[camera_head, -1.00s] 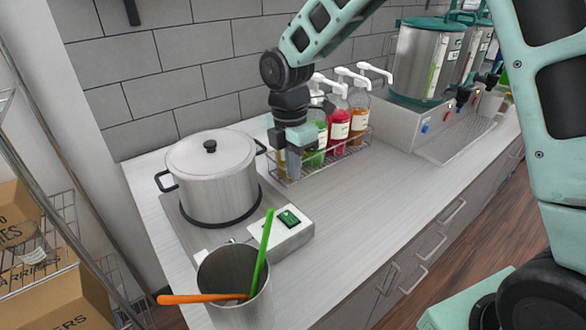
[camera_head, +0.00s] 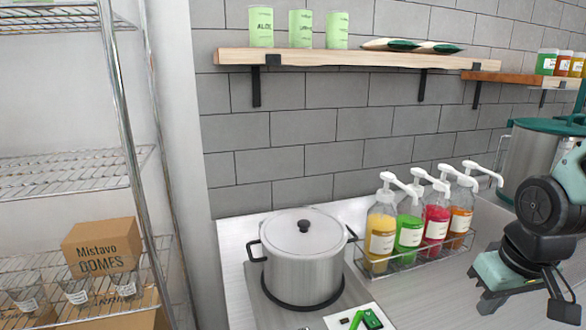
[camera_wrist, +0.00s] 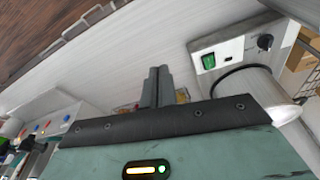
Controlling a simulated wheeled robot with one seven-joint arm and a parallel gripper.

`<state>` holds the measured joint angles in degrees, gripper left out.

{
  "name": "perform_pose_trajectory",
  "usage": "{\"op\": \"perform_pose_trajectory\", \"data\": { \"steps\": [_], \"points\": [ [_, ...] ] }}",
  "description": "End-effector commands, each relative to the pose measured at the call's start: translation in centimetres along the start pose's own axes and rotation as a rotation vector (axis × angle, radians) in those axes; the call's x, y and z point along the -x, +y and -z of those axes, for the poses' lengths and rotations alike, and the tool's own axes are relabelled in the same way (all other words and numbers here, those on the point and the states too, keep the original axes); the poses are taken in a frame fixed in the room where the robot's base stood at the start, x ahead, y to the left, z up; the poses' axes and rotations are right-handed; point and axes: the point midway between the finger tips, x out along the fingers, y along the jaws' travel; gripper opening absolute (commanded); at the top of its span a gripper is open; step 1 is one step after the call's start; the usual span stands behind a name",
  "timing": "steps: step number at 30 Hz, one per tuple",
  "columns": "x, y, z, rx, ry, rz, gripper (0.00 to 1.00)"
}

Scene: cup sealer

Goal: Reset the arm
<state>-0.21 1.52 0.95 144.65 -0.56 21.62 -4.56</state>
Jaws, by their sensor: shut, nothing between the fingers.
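My gripper (camera_head: 528,298) is at the lower right of the head view, over the counter and right of the syrup bottles. In the wrist view its two dark fingers (camera_wrist: 156,86) stand side by side, closed with nothing between them. The lower end of the gripper is partly cut off or hard to make out in the head view. The rest of my arm runs out of the right edge.
A lidded pot (camera_head: 303,265) stands on a hot plate, whose green switch (camera_wrist: 208,62) shows in the wrist view. Pump bottles (camera_head: 410,230) stand in a wire rack. A wall shelf (camera_head: 330,57) holds green cups. A wire shelf unit (camera_head: 75,165) stands left. The counter (camera_wrist: 120,50) below my fingers looks clear.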

Motion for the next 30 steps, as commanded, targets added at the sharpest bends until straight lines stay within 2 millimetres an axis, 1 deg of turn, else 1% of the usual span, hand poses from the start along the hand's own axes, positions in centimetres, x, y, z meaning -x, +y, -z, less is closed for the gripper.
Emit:
{"op": "perform_pose_trajectory", "data": {
  "steps": [1,2,3,5,6,8,9,11,12,16,18,21,30],
  "points": [
    [0.3,0.5,-1.0,-0.094,0.018,-0.003,0.0],
    [-0.1,0.1,-1.4,-0.119,0.022,0.001,0.0],
    [-1.3,-2.0,-1.6,-0.052,0.006,0.019,0.0],
    [-2.0,-4.4,-2.3,0.017,-0.013,0.039,0.0],
    [-2.5,-5.9,-2.9,0.061,-0.026,0.052,0.0],
    [-3.1,-8.3,-4.0,0.133,-0.047,0.07,0.0],
    [-3.5,-9.9,-4.8,0.182,-0.061,0.081,0.0],
    [-4.2,-12.2,-6.3,0.259,-0.084,0.096,0.0],
    [-4.5,-13.7,-7.4,0.31,-0.1,0.106,0.0],
    [-5.4,-17.4,-11.1,0.461,-0.146,0.125,0.0],
    [-5.4,-18.5,-12.5,0.516,-0.164,0.13,0.0],
    [-5.3,-19.3,-13.5,0.555,-0.177,0.132,0.0],
    [-5.1,-19.4,-13.6,0.561,-0.181,0.132,0.0]
  ]
}}
